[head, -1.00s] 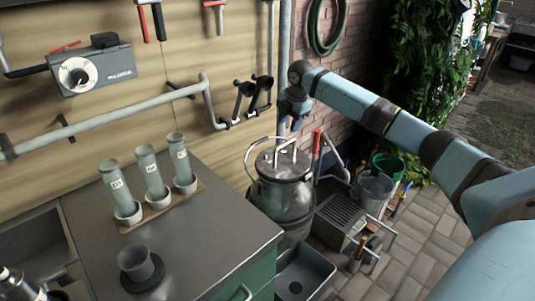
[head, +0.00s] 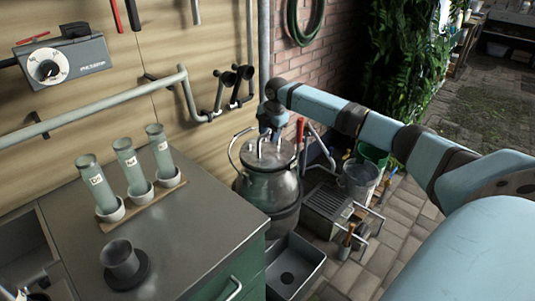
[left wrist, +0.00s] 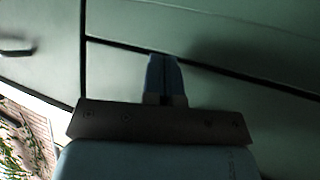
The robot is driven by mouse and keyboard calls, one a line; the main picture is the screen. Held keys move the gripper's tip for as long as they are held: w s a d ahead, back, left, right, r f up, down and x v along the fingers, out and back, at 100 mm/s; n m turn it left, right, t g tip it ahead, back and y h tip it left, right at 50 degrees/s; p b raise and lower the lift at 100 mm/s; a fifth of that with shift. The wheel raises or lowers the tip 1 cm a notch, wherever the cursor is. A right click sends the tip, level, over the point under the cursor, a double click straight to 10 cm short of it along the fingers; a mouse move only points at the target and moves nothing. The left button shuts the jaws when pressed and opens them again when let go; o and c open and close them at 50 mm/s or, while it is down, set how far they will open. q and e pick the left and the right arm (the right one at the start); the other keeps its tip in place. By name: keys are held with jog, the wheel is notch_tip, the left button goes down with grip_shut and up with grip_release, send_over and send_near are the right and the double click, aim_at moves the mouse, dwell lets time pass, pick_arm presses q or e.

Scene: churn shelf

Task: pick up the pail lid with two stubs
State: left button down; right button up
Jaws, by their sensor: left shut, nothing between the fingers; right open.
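The pail lid (head: 262,160) is grey metal and sits on top of a metal pail (head: 268,190) beside the counter in the head view. Pale stubs stand up from the lid, partly hidden by my right gripper. My right gripper (head: 270,131) points down over the lid, open, with its fingers at the stubs. I cannot tell whether they touch. My left gripper (left wrist: 165,78) shows in the left wrist view, shut and empty, in front of green cabinet fronts.
The counter (head: 190,225) holds a rack of glass tubes (head: 130,165) and a dark flanged cup (head: 122,262). A wall pipe (head: 264,50) rises behind.

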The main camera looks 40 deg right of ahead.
aim_at(268, 144)
jog(key=f, duration=0.2)
jog(key=shift+w+f, duration=0.25)
jog(key=shift+f, duration=0.15)
jog(key=shift+r, duration=0.1)
jog(key=shift+c, duration=0.4)
grip_shut()
jog(key=shift+r, duration=0.1)
dwell(0.4)
